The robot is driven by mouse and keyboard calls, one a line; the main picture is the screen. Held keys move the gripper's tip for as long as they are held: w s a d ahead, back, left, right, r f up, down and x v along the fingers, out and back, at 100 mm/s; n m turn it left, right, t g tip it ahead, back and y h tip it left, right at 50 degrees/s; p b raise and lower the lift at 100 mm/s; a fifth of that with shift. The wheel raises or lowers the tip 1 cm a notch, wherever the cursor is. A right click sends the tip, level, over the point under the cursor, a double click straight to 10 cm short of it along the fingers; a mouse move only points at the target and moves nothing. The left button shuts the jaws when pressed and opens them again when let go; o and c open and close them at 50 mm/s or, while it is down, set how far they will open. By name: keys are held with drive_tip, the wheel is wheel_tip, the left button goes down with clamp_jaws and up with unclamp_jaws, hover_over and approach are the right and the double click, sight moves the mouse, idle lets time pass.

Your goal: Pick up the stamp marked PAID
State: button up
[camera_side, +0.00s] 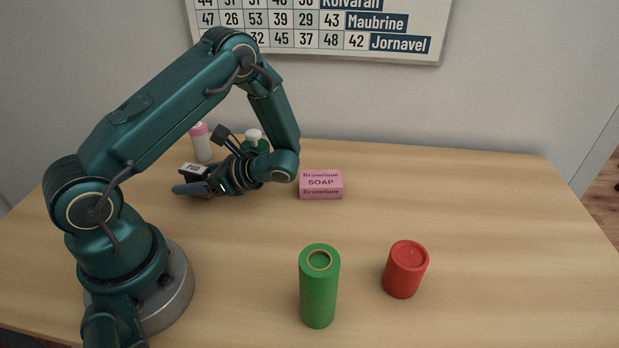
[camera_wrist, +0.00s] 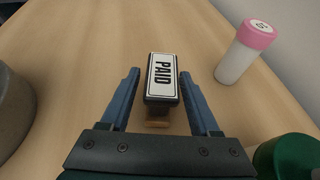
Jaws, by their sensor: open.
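The stamp marked PAID (camera_wrist: 162,77) lies between the spread fingers of my gripper (camera_wrist: 160,82) in the wrist view. It has a white label with black letters on a dark body, and a brown part shows at its near end. Bare gaps show between the stamp and both blue fingers. In the side view the stamp (camera_side: 194,169) is partly hidden behind my gripper (camera_side: 190,188), at the back left of the table. My gripper is open and holds nothing.
A white bottle with a pink cap (camera_wrist: 245,52) stands right of the stamp in the wrist view. A green bottle with a white cap (camera_side: 253,136) is close behind my wrist. A pink soap box (camera_side: 321,185), a green cylinder (camera_side: 319,288) and a red cylinder (camera_side: 405,270) stand farther right.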

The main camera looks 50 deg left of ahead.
drive_tip(key=shift+x, duration=1.1)
clamp_jaws()
drive_tip(key=shift+r, duration=0.1)
